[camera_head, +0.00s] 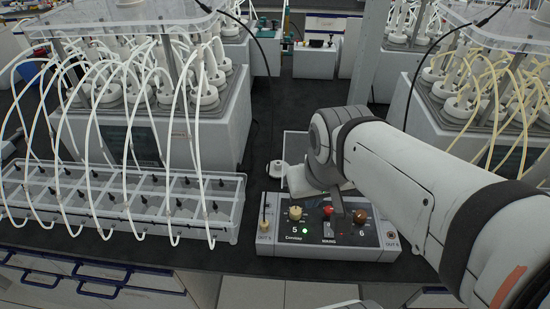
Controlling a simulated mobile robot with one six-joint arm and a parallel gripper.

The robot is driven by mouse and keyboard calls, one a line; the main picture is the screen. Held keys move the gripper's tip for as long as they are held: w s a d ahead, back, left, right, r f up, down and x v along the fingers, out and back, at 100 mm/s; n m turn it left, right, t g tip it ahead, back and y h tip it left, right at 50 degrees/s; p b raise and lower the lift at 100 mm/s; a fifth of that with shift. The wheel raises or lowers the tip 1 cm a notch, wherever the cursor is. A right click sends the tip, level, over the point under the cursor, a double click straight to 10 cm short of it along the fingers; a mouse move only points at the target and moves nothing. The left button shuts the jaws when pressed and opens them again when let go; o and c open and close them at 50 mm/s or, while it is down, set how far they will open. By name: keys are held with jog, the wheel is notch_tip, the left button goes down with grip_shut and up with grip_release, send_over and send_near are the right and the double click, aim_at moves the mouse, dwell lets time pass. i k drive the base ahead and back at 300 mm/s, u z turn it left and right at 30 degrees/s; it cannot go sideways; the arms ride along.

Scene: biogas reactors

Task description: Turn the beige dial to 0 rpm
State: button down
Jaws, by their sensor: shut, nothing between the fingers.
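The beige dial (295,213) is on the left part of the top of a light grey control box (285,248). The number 5 is printed below it, beside a lit green lamp (304,234). Its pointer and scale are too small to read. My gripper (338,211) reaches down from above, shut and empty. Its dark tip is right of the beige dial, between a red knob (328,210) and a brown knob (360,216). I cannot tell whether it touches the box or either knob. The tip is apart from the beige dial.
A clear rack (235,215) with several looping white tubes stands close left of the box. A thin dark toggle (264,212) rises at the box's left end. Reactors stand behind on both sides. A small white cylinder (278,168) is behind the box. The bench edge is in front.

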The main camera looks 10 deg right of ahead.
aim_at(294, 212)
jog(key=z, duration=0.05)
jog(key=k, duration=0.85)
jog(key=z, duration=0.2)
jog(key=i, duration=0.5)
jog(key=z, duration=0.25)
